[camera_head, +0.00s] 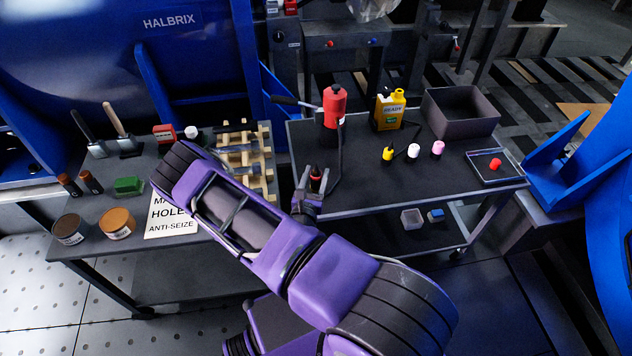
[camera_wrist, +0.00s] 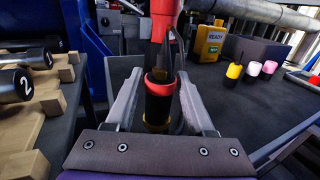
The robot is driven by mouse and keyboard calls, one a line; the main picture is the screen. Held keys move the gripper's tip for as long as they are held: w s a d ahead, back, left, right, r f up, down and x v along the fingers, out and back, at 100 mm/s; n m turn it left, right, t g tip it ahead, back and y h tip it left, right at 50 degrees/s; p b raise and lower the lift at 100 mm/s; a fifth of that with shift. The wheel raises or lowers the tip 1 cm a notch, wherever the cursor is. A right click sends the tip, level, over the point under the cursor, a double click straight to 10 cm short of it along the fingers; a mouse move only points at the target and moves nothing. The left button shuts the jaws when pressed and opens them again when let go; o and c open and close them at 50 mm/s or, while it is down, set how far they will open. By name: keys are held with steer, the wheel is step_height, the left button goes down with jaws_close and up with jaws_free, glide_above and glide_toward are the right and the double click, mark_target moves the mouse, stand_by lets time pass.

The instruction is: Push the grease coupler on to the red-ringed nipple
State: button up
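The grease coupler (camera_wrist: 160,100) looks like a black upright cylinder with a red band and a yellowish lower end. In the wrist view it stands between the fingers of my gripper (camera_wrist: 160,88), with a narrow gap showing on each side. In the head view my gripper (camera_head: 310,188) is at the left front of the cart top, with the coupler (camera_head: 316,178) between its fingers. A dark hose (camera_head: 340,165) runs down from the red grease pump (camera_head: 334,106) near it. I cannot make out a red-ringed nipple in either view.
The cart (camera_head: 385,185) also bears a yellow READY unit (camera_head: 389,110), an open grey bin (camera_head: 460,112), yellow, white and pink capped pieces (camera_head: 413,151), and a tray (camera_head: 480,177) with a red piece. A wooden rack (camera_head: 243,150) and bench stand left. The cart's middle is clear.

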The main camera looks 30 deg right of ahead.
jaws_close()
